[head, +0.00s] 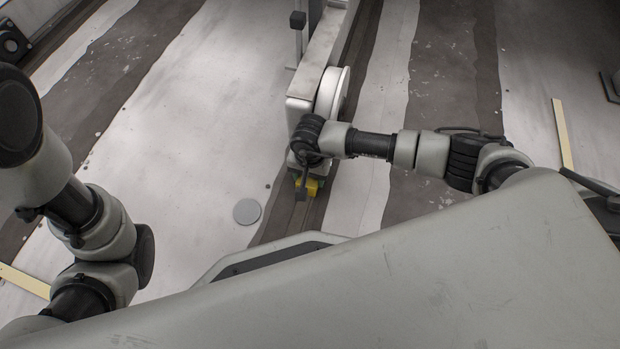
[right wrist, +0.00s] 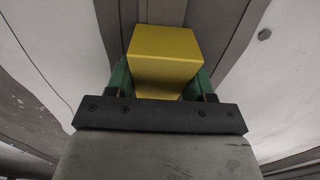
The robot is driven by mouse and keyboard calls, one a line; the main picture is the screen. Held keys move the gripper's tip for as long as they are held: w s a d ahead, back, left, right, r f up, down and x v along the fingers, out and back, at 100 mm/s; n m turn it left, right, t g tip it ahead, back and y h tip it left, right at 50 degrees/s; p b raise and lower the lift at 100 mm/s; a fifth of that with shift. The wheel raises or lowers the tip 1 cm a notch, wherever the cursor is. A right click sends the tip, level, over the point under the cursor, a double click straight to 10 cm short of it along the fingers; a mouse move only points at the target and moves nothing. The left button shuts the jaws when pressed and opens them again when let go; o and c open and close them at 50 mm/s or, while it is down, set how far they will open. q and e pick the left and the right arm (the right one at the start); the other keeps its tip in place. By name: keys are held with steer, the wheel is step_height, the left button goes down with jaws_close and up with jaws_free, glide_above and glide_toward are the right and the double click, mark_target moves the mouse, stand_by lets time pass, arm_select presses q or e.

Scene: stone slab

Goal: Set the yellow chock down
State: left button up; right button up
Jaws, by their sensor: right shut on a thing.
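The yellow chock (head: 309,188) is a small block under my right wrist in the head view, beside the near end of a long grey wheeled body. In the right wrist view the chock (right wrist: 165,52) fills the space between two green fingers. My right gripper (right wrist: 161,78) is shut on it. In the head view the wrist hides much of the right gripper (head: 307,184). I cannot tell whether the chock touches the floor. My left arm is at the left of the head view, but no left gripper fingers show.
The long grey body (head: 309,83) with a white wheel (head: 332,92) stands just beyond the chock, over a dark strip. A flat grey disc (head: 247,211) lies on the floor to the left. Pale floor (head: 190,150) is clear farther left. A yellow strip (head: 562,133) lies at right.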

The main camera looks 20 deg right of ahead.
steer(key=shift+r, duration=0.1)
steer(key=shift+f, duration=0.25)
steer(key=o, duration=1)
steer(key=shift+c, duration=0.2)
